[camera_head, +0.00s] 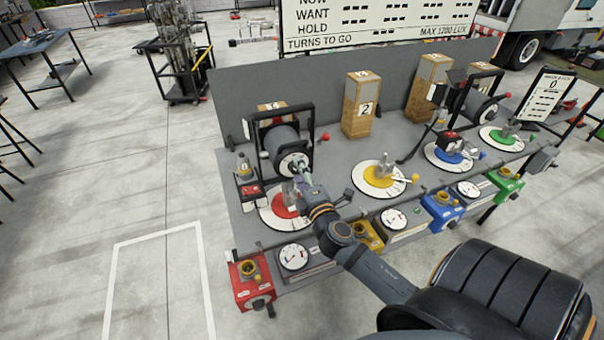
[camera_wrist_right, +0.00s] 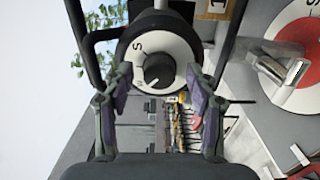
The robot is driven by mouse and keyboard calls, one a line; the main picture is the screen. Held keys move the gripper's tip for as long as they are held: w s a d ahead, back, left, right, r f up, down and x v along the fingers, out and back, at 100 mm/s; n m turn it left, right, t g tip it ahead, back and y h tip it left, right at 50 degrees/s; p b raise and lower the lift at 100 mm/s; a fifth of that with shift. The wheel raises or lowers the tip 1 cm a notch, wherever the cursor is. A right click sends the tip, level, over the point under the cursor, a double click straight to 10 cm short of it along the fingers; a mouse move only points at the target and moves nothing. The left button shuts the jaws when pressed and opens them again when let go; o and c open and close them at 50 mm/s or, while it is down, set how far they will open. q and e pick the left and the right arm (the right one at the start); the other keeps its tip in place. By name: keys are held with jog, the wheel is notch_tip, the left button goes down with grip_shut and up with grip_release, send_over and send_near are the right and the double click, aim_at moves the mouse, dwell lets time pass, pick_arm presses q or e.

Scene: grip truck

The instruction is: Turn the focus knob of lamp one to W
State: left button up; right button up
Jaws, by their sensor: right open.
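Lamp one (camera_head: 279,140) is a grey drum in a black yoke at the bench's left end. Its white dial (camera_head: 294,164) faces me; the dark round focus knob (camera_wrist_right: 158,68) sits at the dial's centre in the right wrist view. An S shows on the dial left of the knob; a smaller mark below it is hard to read, and I cannot tell where the knob points. My right gripper (camera_head: 299,184) is just in front of the dial. In the wrist view its open fingers (camera_wrist_right: 158,84) stand apart on either side of the knob's line, holding nothing. My left gripper is out of view.
A red-and-white disc (camera_head: 275,207) with a metal handle lies below the lamp. Yellow (camera_head: 378,176), blue and green discs continue rightward. Cardboard boxes (camera_head: 357,125) and a second lamp (camera_head: 480,97) stand on the bench. Colored boxes line its front edge.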

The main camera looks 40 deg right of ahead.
jog(key=v, duration=1.2)
jog(key=shift+d, duration=0.15)
